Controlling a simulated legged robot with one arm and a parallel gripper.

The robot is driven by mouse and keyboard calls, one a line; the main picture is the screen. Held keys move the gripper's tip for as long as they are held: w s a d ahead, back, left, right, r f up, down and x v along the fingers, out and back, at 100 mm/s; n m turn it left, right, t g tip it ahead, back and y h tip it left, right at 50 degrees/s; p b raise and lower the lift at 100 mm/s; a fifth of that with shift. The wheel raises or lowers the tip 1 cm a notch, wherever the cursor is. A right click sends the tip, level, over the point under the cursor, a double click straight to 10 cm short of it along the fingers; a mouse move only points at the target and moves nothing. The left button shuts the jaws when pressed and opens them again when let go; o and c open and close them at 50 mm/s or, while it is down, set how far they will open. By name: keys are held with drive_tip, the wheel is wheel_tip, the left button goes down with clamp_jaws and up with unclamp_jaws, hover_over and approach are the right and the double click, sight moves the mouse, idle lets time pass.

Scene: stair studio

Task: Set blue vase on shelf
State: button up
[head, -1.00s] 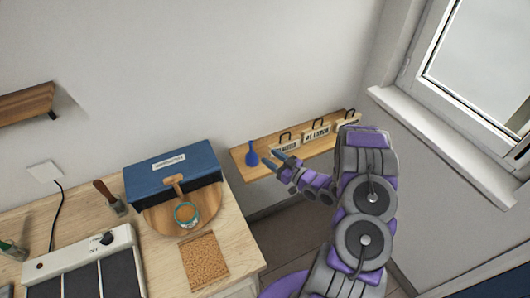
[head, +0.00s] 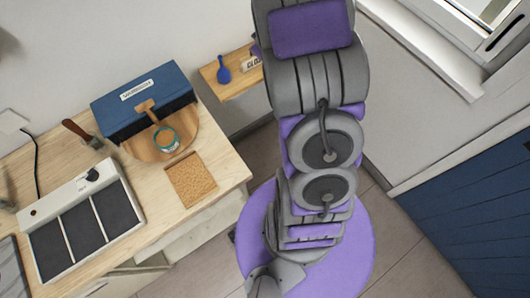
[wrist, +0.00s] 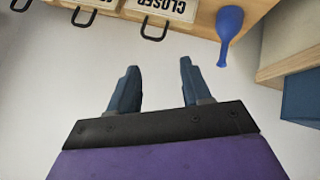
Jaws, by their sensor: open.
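The blue vase (head: 223,70), with a round body and thin neck, stands upright on the wooden wall shelf (head: 238,84), near its left end in the head view. In the wrist view, which is upside down, the vase (wrist: 230,20) is at the top right on the shelf (wrist: 201,22). My gripper (wrist: 158,68) is open and empty, its two blue fingers apart from the vase, over bare wall. In the head view my arm hides the gripper and much of the shelf.
Signs with black handles, one reading CLOSED (wrist: 163,8), stand on the shelf beside the vase. A workbench (head: 215,178) at left holds a blue box (head: 150,95), a round board, a cork mat (head: 191,180) and a white panel (head: 80,222). A blue door (head: 470,210) is at right.

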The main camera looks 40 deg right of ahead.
drive_tip(key=s+a+r+m+g+y, duration=0.1)
drive_tip(key=s+a+r+g, duration=0.2)
drive_tip(key=s+a, duration=0.5)
drive_tip(key=s+a+r+m+g, duration=0.1)
drive_tip(key=s+a+r+g, duration=0.2)
drive_tip(key=s, duration=1.4)
drive_tip(key=s+a+r+m+g+y, duration=0.1)
drive_tip(key=s+a+r+g, duration=0.3)
drive_tip(key=s+a, duration=0.9)
wheel_tip(320, 180, up, 4)
drive_tip(key=shift+a+f+y, duration=0.2)
drive_tip(key=shift+a+y, duration=0.1)
drive_tip(key=shift+a, duration=0.15)
drive_tip(key=shift+w, duration=0.1)
drive_tip(key=shift+c, duration=0.5)
drive_tip(key=shift+r, duration=0.1)
